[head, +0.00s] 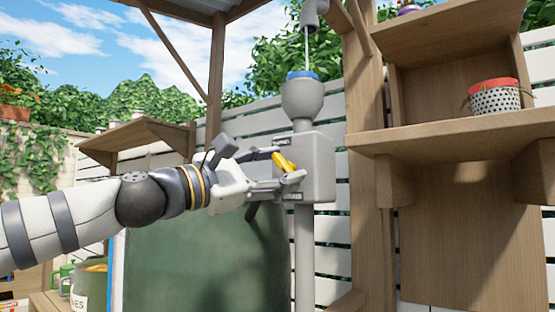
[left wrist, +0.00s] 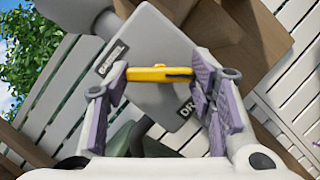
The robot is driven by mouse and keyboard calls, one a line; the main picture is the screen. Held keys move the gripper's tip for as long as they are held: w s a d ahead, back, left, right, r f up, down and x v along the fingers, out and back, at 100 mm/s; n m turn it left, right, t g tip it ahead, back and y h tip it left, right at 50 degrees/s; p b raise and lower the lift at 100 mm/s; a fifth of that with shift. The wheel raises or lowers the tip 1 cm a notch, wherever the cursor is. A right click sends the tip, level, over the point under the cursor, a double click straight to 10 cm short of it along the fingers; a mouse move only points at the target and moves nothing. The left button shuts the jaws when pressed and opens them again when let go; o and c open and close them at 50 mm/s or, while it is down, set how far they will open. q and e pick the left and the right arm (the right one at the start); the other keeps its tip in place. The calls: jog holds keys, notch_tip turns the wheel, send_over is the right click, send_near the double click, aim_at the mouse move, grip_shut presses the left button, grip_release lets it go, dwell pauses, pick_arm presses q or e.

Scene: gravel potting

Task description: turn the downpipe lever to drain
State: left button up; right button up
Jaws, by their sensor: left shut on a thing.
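The yellow lever (head: 284,161) is on the front of a grey box (head: 318,168) on the downpipe (head: 304,245). My left gripper (head: 281,164) reaches in from the left and is shut on the lever. In the left wrist view, the lever (left wrist: 160,73) spans between the two purple-padded fingers of the gripper (left wrist: 161,80). A BARREL label (left wrist: 111,60) is by the left finger. A second label (left wrist: 187,108) reads "DR", its rest hidden by the right finger. In the head view the lever slants down to the right. My right gripper is not in view.
A large green barrel (head: 200,262) stands below my left arm. A funnel-like grey piece with a blue rim (head: 302,77) sits above the box, under a spout (head: 312,15). A wooden post (head: 370,190) and shelf (head: 465,135) stand close on the right.

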pick_arm(q)
jog(key=m+g+p, duration=0.1)
jog(key=m, duration=0.1)
jog(key=r+m+g+p, duration=0.1)
jog(key=m+p, duration=0.1)
jog(key=m, duration=0.1)
jog(key=shift+s+r+y, duration=0.1)
jog(key=shift+y, duration=0.2)
jog(key=m+p, duration=0.2)
jog(key=shift+m+g+y, duration=0.3)
jog(key=shift+m+g, duration=0.1)
jog(key=shift+f+m+p, duration=0.25)
jog(key=shift+m+p, duration=0.1)
jog(key=shift+m, duration=0.25)
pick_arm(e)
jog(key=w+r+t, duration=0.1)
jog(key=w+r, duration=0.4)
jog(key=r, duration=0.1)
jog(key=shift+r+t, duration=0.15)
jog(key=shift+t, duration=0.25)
pick_arm(q)
jog(key=shift+f, duration=0.1)
jog(key=o, duration=1.2)
jog(key=shift+c, duration=0.2)
jog(key=shift+a, duration=0.15)
